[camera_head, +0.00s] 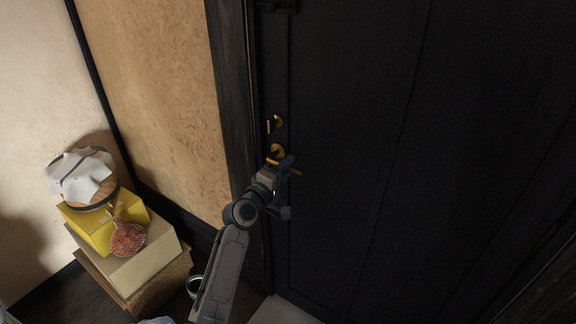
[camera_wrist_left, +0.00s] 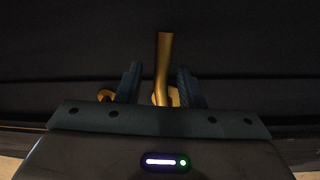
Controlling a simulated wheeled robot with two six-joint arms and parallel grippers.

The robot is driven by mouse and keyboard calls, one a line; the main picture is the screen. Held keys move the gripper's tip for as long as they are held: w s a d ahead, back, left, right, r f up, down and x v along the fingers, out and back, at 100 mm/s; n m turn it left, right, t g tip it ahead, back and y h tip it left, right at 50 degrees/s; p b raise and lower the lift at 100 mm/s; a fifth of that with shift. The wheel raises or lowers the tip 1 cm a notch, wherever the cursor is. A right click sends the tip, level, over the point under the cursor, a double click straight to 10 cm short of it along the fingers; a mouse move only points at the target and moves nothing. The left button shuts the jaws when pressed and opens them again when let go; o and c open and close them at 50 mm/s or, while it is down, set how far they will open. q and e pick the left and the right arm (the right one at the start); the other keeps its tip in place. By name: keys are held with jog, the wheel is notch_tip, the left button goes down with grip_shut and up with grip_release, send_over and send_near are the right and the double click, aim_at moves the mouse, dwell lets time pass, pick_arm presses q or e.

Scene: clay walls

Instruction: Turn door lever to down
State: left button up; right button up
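The brass door lever (camera_head: 297,172) is on the dark door (camera_head: 350,120), near its left edge. It points right and slightly down from its round plate (camera_head: 277,150). My left gripper (camera_head: 286,164) is at the lever and hides its middle part. In the left wrist view the lever (camera_wrist_left: 164,50) passes between the two blue fingers (camera_wrist_left: 160,78). A narrow dark gap shows on each side of it, so the gripper is open around the lever. The tip of the lever sticks out past the fingers. My right gripper is in neither view.
A brass lock fitting (camera_head: 278,121) is above the lever, and a dark latch (camera_head: 277,6) is higher up. A dark frame (camera_head: 235,100) borders the door at left. Stacked boxes (camera_head: 135,262) with a cloth-covered basket (camera_head: 82,178) stand at lower left. The door to the right is clear.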

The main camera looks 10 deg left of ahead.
pick_arm(q)
jog(key=shift+w+d, duration=0.2)
jog(key=shift+w, duration=0.3)
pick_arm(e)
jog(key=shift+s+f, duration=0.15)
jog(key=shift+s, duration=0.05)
pick_arm(q)
grip_shut()
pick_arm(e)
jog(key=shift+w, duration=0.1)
